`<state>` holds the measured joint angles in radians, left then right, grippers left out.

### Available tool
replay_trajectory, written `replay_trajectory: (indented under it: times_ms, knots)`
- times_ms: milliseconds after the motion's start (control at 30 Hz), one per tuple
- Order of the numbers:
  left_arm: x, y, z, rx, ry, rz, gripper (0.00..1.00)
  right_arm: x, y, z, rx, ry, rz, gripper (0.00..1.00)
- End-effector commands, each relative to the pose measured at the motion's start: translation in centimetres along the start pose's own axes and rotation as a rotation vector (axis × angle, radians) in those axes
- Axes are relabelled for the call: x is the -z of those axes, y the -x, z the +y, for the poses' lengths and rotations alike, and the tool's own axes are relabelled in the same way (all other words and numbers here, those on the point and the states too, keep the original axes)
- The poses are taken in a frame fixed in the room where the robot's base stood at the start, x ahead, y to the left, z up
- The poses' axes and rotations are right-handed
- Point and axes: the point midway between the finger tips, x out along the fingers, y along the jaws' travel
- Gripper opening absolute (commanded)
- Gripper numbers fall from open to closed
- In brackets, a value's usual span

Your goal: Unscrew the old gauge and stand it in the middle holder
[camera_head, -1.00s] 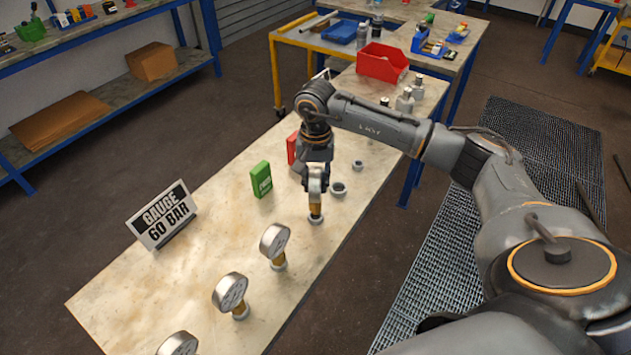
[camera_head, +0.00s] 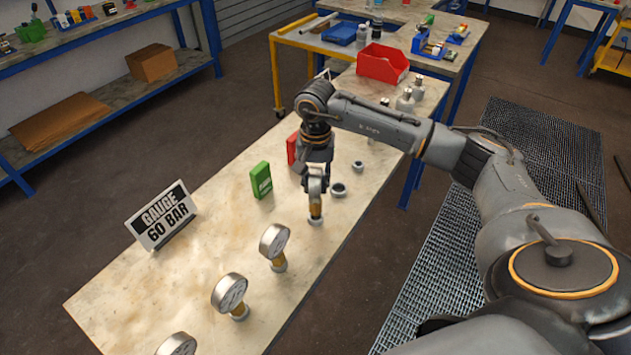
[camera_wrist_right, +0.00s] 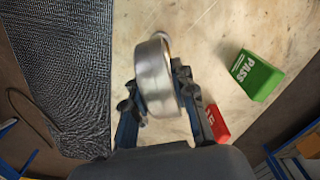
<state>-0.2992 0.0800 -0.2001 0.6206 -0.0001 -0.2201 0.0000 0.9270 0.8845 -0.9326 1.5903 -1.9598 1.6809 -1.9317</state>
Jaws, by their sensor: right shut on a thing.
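My right gripper (camera_head: 316,180) is shut on a gauge (camera_head: 316,209); its brass stem shows below the fingers, upright over a small grey ring fitting (camera_head: 316,221). I cannot tell whether the stem is still threaded there. In the right wrist view, the gauge's round steel case (camera_wrist_right: 154,78) sits between the fingers. Two empty-looking grey rings, one nearer (camera_head: 338,189) and one farther (camera_head: 358,165), lie behind it to the right. Other dial gauges stand upright on the table in front: one (camera_head: 274,241), another (camera_head: 230,292), and one cut by the frame's bottom edge (camera_head: 177,345). My left gripper is not in view.
A "GAUGE 60 BAR" sign (camera_head: 162,217) stands at the table's left. A green PASS block (camera_head: 261,180) and a red block (camera_head: 292,149) stand left of my right gripper. The table's left middle is clear.

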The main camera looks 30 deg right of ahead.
Motion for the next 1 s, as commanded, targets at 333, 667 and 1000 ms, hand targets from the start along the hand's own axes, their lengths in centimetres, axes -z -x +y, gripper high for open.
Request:
replay_trajectory:
  times_ms: [333, 667, 1000]
  knots:
    - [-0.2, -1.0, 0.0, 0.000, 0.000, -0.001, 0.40, 0.0, -1.1, 0.0, 0.001, -0.001, 0.001, 0.00]
    - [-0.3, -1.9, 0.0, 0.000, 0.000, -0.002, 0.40, 0.1, -2.1, 0.0, 0.001, -0.001, 0.001, 0.00]
    - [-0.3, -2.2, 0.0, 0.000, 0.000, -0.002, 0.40, 0.1, -2.5, 0.0, 0.001, -0.001, 0.001, 0.50]
